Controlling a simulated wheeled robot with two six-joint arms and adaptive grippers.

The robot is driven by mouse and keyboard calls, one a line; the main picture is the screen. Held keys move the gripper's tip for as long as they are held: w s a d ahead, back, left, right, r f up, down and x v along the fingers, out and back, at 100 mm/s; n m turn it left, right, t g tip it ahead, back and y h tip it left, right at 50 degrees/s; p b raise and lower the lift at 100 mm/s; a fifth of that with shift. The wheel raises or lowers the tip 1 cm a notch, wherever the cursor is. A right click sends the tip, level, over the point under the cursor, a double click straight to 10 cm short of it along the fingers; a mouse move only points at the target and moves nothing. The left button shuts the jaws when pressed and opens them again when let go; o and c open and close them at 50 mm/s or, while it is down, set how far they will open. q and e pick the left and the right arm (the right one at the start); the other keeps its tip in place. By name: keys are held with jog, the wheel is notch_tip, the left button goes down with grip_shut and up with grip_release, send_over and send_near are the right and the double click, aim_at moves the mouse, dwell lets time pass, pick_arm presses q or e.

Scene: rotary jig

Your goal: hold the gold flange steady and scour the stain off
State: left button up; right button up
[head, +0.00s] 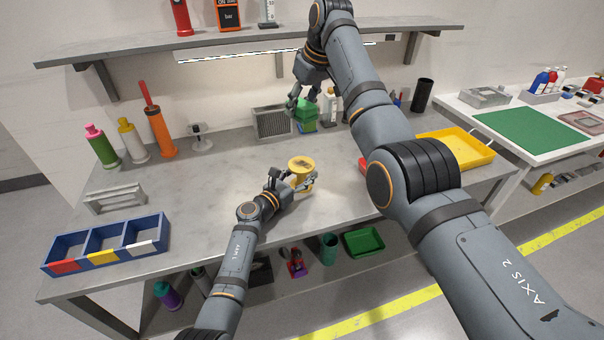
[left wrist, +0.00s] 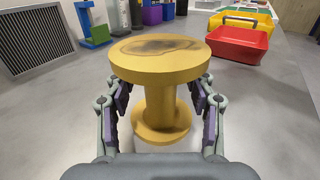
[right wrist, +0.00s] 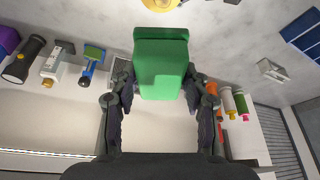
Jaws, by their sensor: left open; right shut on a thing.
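The gold flange (head: 302,167) stands upright on the bench near the front middle. It is a spool shape, and a dark stain (left wrist: 155,45) marks its top disc in the left wrist view. My left gripper (head: 292,183) is open, with its fingers on either side of the flange's narrow stem (left wrist: 161,107). My right gripper (head: 301,106) is shut on a green block-shaped scourer (right wrist: 161,65), above the back of the bench. The scourer also shows in the head view (head: 305,114). The flange's edge (right wrist: 160,4) shows at the top of the right wrist view.
A grey vent-like panel (head: 272,121) stands behind the flange. Several bottles (head: 133,140) stand at the back left, and a blue divided bin (head: 106,243) at the front left. Yellow (head: 456,148) and red (left wrist: 237,44) trays lie to the right. Bench around the flange is clear.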

pick_arm(q)
grip_shut()
dwell(0.3)
jog(key=shift+w, duration=0.1)
pick_arm(e)
jog(key=d+f, duration=0.3)
jog(key=f, duration=0.5)
jog(key=shift+w+d, duration=0.15)
jog(key=shift+d, duration=0.1)
